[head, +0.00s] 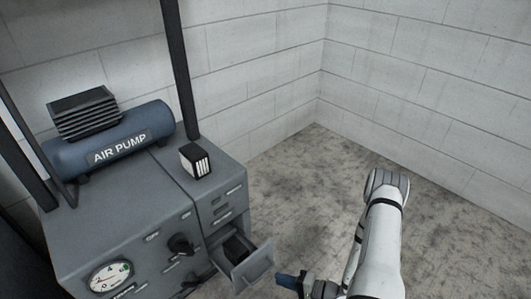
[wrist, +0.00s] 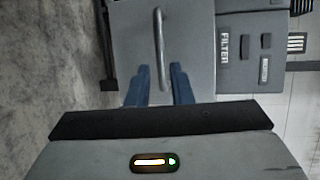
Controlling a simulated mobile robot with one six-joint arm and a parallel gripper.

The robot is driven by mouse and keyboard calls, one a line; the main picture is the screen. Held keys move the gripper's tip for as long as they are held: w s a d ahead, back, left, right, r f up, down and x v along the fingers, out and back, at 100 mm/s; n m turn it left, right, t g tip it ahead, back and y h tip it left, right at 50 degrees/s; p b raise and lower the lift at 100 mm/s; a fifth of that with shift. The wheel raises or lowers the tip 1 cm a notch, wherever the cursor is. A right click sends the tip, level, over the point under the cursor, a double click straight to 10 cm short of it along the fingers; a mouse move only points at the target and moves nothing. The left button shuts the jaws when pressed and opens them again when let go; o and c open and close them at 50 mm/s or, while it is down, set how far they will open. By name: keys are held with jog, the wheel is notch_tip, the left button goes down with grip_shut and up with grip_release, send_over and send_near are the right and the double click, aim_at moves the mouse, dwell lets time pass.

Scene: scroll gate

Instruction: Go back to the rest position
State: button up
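My gripper (head: 288,281) is at the bottom of the head view, low and just right of the open drawer (head: 252,266). A dark block (head: 236,248) sits inside the pulled-out drawer.
The grey cabinet (head: 120,225) carries a blue air pump (head: 115,140), a gauge (head: 110,277) and a dark knob (head: 181,245). A black-and-white filter block (head: 195,160) stands on top. Bare floor (head: 310,185) lies to the right, before the block walls.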

notch_tip(320, 180, up, 35)
jog(key=a+n+g+h+p, duration=0.1)
jog(key=a+n+g+p, duration=0.1)
jog(key=n+g+p, duration=0.7)
jog(key=s+d+r+t+h+p, duration=0.1)
jog(key=s+d+r+h+p, duration=0.1)
jog(key=r+p, duration=0.5)
jog(key=s+d+r+m+t+h+p, duration=0.1)
jog(key=s+r+h+p, duration=0.3)
jog(key=r, duration=1.4)
jog(key=s+d+r+m+t+h+p, duration=0.1)
jog(key=s+d+r+t+h+p, duration=0.1)
jog(key=r+h+p, duration=0.4)
notch_tip(320, 180, up, 7)
jog(key=s+d+p, duration=0.1)
jog(key=p, duration=0.3)
jog(key=shift+s+d+f+h, duration=0.2)
jog(key=shift+d+h, duration=0.1)
jog(key=shift+h, duration=0.1)
